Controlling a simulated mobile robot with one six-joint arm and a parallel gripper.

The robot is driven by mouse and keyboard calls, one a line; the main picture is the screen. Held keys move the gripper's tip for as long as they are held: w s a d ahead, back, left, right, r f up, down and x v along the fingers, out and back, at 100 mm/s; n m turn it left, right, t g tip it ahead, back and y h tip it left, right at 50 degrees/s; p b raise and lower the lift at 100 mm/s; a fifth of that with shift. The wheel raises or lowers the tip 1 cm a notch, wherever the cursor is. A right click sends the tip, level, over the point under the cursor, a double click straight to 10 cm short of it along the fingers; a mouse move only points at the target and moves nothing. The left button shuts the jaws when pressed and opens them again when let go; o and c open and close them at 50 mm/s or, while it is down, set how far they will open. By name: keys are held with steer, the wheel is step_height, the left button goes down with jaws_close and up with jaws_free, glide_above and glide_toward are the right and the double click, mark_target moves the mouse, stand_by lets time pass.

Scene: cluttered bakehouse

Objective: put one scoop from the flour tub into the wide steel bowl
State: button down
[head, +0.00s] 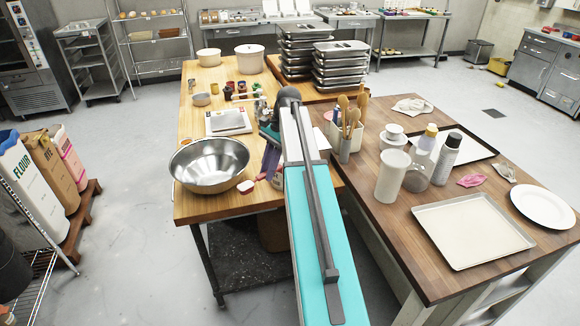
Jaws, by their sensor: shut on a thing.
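The wide steel bowl (208,163) stands upright on the near left part of the light wooden table and looks empty. My arm reaches across the middle, and its end bends down to the right of the bowl. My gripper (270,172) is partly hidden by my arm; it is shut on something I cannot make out. No scoop can be picked out. Two pale round tubs (249,58) stand at the table's far end; I cannot tell whether either holds flour. A white and blue container marked FLOUR (28,172) stands on the left.
A small white and reddish item (246,186) lies near the bowl. A scale (228,121) and small jars stand behind it. Stacked steel trays (340,66) are farther back. The dark table holds a utensil crock, bottles, a tray (472,230) and a plate (542,204).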

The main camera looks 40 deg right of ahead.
steer(key=w+a+f+n+g+b, duration=0.1)
steer(key=a+f+n+b, duration=0.2)
steer(key=a, duration=1.1)
steer(key=w+a+f+n+g+b, duration=0.1)
steer(key=a+f+n+b, duration=0.3)
steer(key=a, duration=1)
steer(key=shift+w+g+h, duration=0.3)
steer(key=shift+w+h, duration=0.1)
steer(key=shift+w, duration=0.1)
steer(key=shift+s+a+f, duration=0.1)
